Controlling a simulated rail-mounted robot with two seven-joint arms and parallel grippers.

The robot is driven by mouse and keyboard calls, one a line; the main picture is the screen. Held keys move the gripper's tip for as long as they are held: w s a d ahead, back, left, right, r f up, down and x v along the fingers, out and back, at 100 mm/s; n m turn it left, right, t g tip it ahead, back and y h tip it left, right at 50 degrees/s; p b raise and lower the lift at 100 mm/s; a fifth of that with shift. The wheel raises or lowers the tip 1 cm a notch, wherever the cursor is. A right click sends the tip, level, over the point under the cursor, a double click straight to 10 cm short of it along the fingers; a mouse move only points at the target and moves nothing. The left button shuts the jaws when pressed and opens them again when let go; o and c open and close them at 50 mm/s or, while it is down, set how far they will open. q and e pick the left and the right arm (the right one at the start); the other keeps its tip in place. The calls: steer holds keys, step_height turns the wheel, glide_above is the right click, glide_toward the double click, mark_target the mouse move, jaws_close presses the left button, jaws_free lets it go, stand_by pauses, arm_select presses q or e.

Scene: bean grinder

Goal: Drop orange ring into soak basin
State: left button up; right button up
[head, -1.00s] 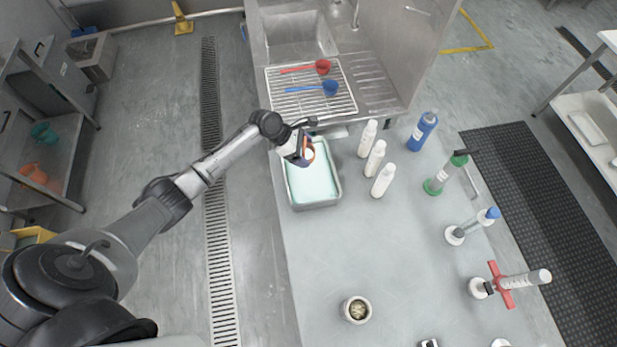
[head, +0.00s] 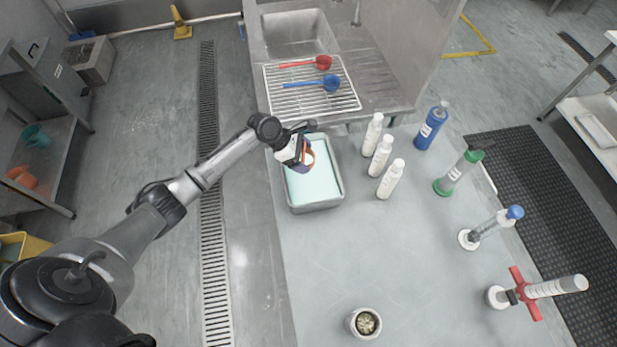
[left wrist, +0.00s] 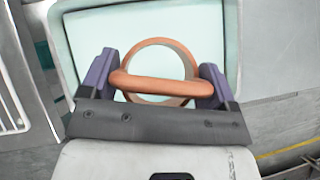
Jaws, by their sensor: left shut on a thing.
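The orange ring (left wrist: 153,86) is held between the two purple fingers of my left gripper (left wrist: 153,82), which is shut on it. In the head view the ring (head: 309,153) shows as a small orange arc at my left gripper (head: 303,158). The soak basin (head: 316,207) is a grey tray with pale mint liquid, standing at the left edge of the table. The gripper and ring are over the basin, toward its far half. In the left wrist view the pale basin (left wrist: 211,40) lies behind the ring. My right gripper is not in view.
Several white bottles (head: 390,178) stand just right of the basin. A blue bottle (head: 431,126) and grinder-like tools (head: 456,173) stand farther right. A wire rack with red and blue scoops (head: 330,83) lies beyond the basin. A small pot (head: 363,322) stands at the front; mid-table is clear.

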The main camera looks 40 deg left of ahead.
arm_select(q)
steer(key=shift+f, duration=0.1)
steer(key=o, duration=0.8)
steer(key=shift+a, duration=0.1)
steer(key=shift+p+v, duration=0.75)
steer(key=shift+v, duration=6.05)
